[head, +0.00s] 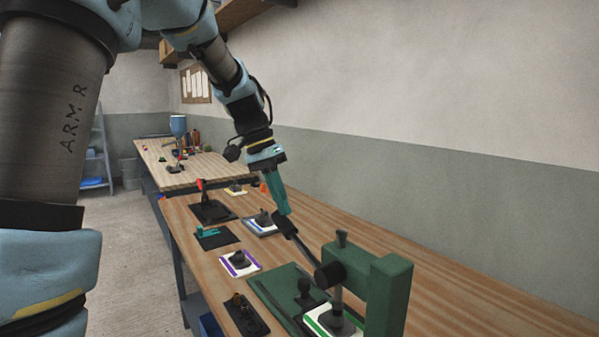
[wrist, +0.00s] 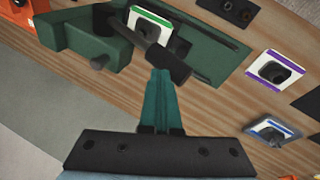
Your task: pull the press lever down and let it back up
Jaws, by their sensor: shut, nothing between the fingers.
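The green press (head: 385,295) stands on its green base at the front right of the bench. Its black lever (head: 303,247) slopes up and to the left from a dark round hub to a thicker grip. My gripper (head: 285,212) is shut and empty, its teal fingertips right at the lever's grip. In the wrist view the fingertips (wrist: 161,72) meet the dark grip (wrist: 168,62), which hides the very tips; whether they touch cannot be told. The green-striped white mould (head: 318,316) sits under the press ram. The press body also shows in the wrist view (wrist: 90,45).
A purple-striped mould (head: 240,264), a blue-striped mould (head: 262,229) and a dark plate with brass-coloured pieces (head: 245,316) lie to the left of the press. A red-handled device (head: 203,187) stands farther back. The bench to the right of the press is bare.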

